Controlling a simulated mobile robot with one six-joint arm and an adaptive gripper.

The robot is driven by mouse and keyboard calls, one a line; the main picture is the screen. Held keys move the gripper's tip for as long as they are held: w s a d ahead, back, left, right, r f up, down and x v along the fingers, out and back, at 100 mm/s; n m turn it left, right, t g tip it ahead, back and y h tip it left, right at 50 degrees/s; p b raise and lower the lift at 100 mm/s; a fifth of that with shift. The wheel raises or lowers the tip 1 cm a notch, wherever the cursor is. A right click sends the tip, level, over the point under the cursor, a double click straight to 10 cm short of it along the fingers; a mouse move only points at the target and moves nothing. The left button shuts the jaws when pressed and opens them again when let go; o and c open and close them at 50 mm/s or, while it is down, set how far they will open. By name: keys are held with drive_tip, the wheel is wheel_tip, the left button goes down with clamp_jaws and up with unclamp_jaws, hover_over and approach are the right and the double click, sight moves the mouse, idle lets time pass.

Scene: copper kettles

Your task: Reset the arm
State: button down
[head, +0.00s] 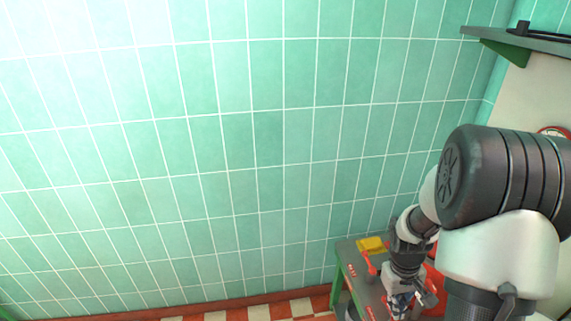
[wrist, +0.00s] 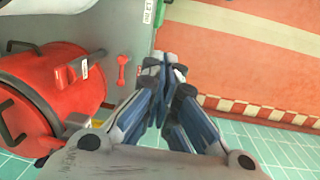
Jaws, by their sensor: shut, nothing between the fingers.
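My gripper (wrist: 163,62) fills the middle of the wrist view, with its fingers together and nothing between them. In the head view my arm comes in from the right and bends down. My gripper (head: 402,303) is at the bottom there, partly cut off and small, in front of a grey table (head: 349,252) with green legs. In the wrist view the fingertips overlap the edge of a grey surface in the picture. I cannot tell the distance between them.
A yellow item (head: 371,244) and a red tool lie on the table. A large red cylindrical object (wrist: 40,95) with black handles fills the left of the wrist view. A green tiled wall (head: 230,130) stands behind. A shelf (head: 525,40) juts out at upper right. The checkered floor edge (head: 260,312) is clear.

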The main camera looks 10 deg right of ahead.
drive_tip(key=s+a+r+t, duration=0.1)
drive_tip(key=s+a+r, duration=0.1)
drive_tip(key=a+r, duration=0.5)
drive_tip(key=s+a+r+t, duration=0.2)
drive_tip(key=a+r, duration=0.1)
drive_tip(key=r, duration=0.8)
drive_tip(key=s+a+r+t+y, duration=0.1)
drive_tip(key=s+a+r+t, duration=0.1)
drive_tip(key=s+a+r, duration=0.4)
drive_tip(key=s+a, duration=0.2)
drive_tip(key=s, duration=0.2)
drive_tip(key=shift+s+a+r, duration=0.25)
drive_tip(key=shift+s+r, duration=0.1)
drive_tip(key=shift+r, duration=0.05)
drive_tip(key=shift+d, duration=0.2)
